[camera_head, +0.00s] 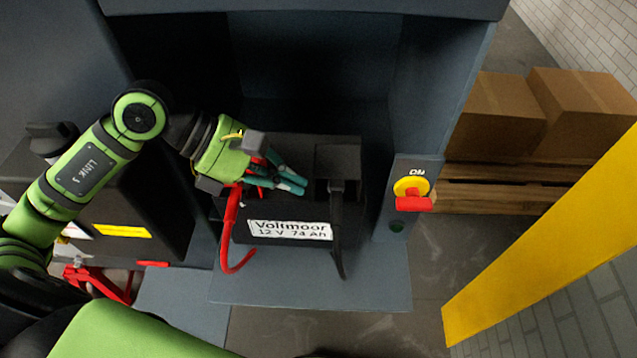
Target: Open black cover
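The battery (290,231) is a black box with a white "Voltmoor 12 V 74 Ah" label, standing in a grey bay. The black cover (338,158) is a dark block on the right of its top, with a black cable (337,235) running down the front from it. It looks closed. My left gripper (298,186) reaches in from the left over the battery top, its teal fingertips close together and just left of the black cover. Nothing shows between them. A red part (258,161) and red cable (231,225) are partly hidden by this gripper. My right gripper is out of view.
A yellow and red switch (412,187) marked "ON" is on the bay's right post. Bay walls enclose the battery at the back and right. A yellow beam (540,250) crosses the right side. Cardboard boxes (500,115) stand on a pallet behind. The bay's front ledge (300,290) is mostly clear.

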